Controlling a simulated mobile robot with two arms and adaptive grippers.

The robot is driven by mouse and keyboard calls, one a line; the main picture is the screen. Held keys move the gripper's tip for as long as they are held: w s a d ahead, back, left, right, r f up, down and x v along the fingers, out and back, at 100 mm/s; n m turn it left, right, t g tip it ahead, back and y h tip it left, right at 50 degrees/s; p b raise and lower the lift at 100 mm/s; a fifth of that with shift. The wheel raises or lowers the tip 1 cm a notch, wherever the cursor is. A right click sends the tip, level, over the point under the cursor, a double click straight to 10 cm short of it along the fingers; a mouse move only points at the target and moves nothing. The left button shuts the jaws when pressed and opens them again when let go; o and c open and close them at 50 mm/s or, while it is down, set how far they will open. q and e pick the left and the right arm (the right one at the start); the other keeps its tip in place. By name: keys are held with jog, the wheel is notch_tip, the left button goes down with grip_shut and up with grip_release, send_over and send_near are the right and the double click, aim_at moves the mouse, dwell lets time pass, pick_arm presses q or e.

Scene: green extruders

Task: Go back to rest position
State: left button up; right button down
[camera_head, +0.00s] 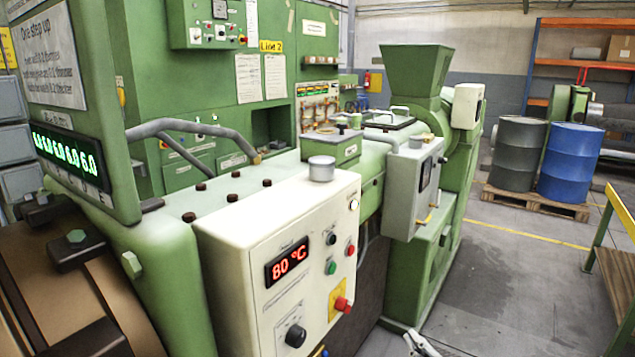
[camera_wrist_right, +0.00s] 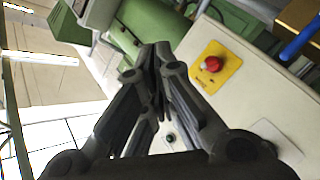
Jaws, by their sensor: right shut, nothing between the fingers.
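My right gripper (camera_wrist_right: 156,60) is shut and empty in the right wrist view, its dark fingers closed together in front of the cream control box (camera_wrist_right: 250,110). The red knob on its yellow plate (camera_wrist_right: 212,64) is to the right of the fingertips, apart from them in the picture. That box has a red "80 °C" display (camera_head: 287,262) and a red knob (camera_head: 342,304). My left gripper is not in view.
The green extruder (camera_head: 165,262) fills the left and middle, with a hopper (camera_head: 415,75) and a grey box (camera_head: 405,190). Grey (camera_head: 517,150) and blue (camera_head: 570,160) drums stand on a pallet (camera_head: 535,200). A bench (camera_head: 615,270) is at the right. Floor between is free.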

jog(key=s+d+f+m+g+h+b, duration=0.1)
jog(key=s+d+f+g, duration=0.3)
jog(key=f, duration=0.9)
jog(key=s+a+f+m+g+b, duration=0.15)
jog(key=s+f, duration=0.45)
jog(key=f, duration=0.8)
jog(key=s+d+f+m+g+h+b, duration=0.15)
jog(key=s+f, duration=0.25)
jog(key=f, duration=0.9)
pick_arm(q)
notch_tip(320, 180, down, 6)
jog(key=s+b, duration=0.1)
jog(key=b, duration=0.1)
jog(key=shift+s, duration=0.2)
pick_arm(e)
jog(key=s+f+m+g, duration=0.1)
jog(key=s+f+g, duration=0.2)
jog(key=s+f, duration=0.4)
jog(key=s+f+m+g, duration=0.1)
jog(key=s+f, duration=0.7)
jog(key=s, duration=1)
jog(key=s+a+f+m+g, duration=0.1)
jog(key=s+f+m+g, duration=0.1)
jog(key=s+f+g, duration=0.2)
jog(key=s+f, duration=0.3)
jog(key=s, duration=0.5)
jog(key=shift+s+f+g, duration=0.25)
jog(key=shift+s+g, duration=0.05)
